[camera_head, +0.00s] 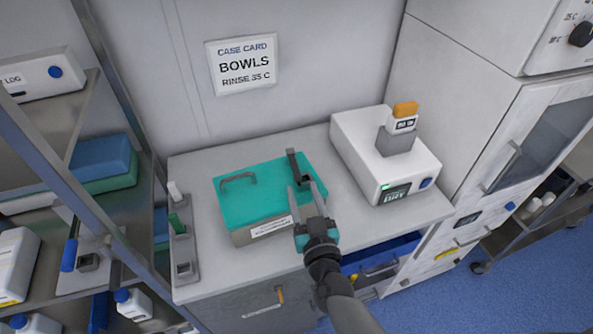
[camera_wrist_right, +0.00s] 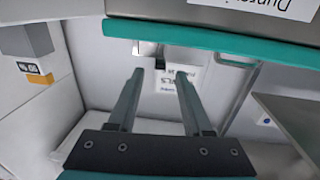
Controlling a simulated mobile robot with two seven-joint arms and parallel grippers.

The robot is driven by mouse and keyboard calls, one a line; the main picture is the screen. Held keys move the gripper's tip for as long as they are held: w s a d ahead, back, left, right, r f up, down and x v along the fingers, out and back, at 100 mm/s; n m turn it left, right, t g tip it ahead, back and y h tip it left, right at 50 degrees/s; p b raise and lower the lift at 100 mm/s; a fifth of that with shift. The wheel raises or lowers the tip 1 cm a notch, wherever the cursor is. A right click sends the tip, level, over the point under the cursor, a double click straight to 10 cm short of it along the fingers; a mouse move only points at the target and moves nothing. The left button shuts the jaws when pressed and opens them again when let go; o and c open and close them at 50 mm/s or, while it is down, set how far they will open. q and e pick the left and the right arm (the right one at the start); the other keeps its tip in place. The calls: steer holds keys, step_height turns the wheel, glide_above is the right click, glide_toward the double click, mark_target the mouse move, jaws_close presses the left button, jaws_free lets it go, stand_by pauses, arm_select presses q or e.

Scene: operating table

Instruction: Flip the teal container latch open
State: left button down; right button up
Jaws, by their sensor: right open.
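The teal-lidded container (camera_head: 250,200) sits on the counter in the head view, with a grey body, a white label on its front and a grey handle on the lid. A dark latch (camera_head: 293,164) stands at the lid's right side. In the wrist view the teal lid edge (camera_wrist_right: 220,45) crosses the top, and the metal latch (camera_wrist_right: 147,48) with a dark end shows beyond the fingertips. My right gripper (camera_head: 302,187) is open and empty at the container's right front; in the wrist view its fingers (camera_wrist_right: 160,74) point toward the latch. Contact cannot be told. My left gripper is not in view.
A white device (camera_head: 360,150) with an orange-topped piece stands on the counter's right. A small grey rack (camera_head: 182,245) is at the left. An open blue drawer (camera_head: 385,257) is below the counter front. Metal shelving (camera_head: 60,115) stands left.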

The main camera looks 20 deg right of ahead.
mark_target(299, 180)
steer(key=shift+w+d, duration=0.15)
steer(key=shift+w, duration=1.6)
steer(key=shift+w+d, duration=0.1)
steer(key=shift+w, duration=1.6)
steer(key=shift+c, duration=0.2)
jaws_close()
